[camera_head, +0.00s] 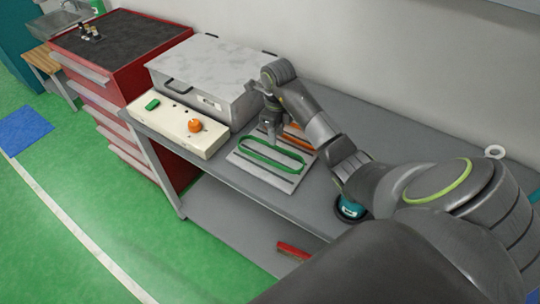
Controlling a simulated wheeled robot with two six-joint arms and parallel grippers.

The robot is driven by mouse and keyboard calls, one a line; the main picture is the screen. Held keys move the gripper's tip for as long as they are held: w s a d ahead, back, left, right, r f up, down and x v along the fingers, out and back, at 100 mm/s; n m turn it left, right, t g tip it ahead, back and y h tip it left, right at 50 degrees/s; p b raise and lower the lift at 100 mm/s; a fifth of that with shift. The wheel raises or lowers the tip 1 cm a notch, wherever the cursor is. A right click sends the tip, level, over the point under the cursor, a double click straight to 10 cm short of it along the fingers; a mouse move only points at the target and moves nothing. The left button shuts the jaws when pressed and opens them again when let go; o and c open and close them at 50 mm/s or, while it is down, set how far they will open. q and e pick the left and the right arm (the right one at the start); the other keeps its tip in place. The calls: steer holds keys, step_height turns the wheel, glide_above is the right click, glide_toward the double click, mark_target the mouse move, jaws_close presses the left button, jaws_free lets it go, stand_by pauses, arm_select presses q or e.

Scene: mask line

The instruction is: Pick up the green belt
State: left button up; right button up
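The green belt (271,161) is a long thin loop lying on a light plate (250,170) with slots, on the grey workbench. My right arm reaches in from the lower right. Its gripper (270,137) points down just above the far side of the belt's loop. The fingers are too small and dark to tell whether they are open or shut, or whether they touch the belt. An orange belt (298,137) lies behind, partly hidden by my arm. My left gripper is not in view.
A cream control box (178,125) with an orange knob (195,126) and a grey lidded case (205,75) stand left of the plate. A teal round object (349,208) sits right, partly under my arm. A red tool cabinet (120,50) stands far left.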

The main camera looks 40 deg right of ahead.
steer(key=shift+w+f+b, duration=0.2)
steer(key=shift+f+b, duration=0.7)
steer(key=shift+f, duration=0.25)
steer(key=shift+w+f, duration=0.1)
steer(key=shift+f, duration=0.95)
jaws_close()
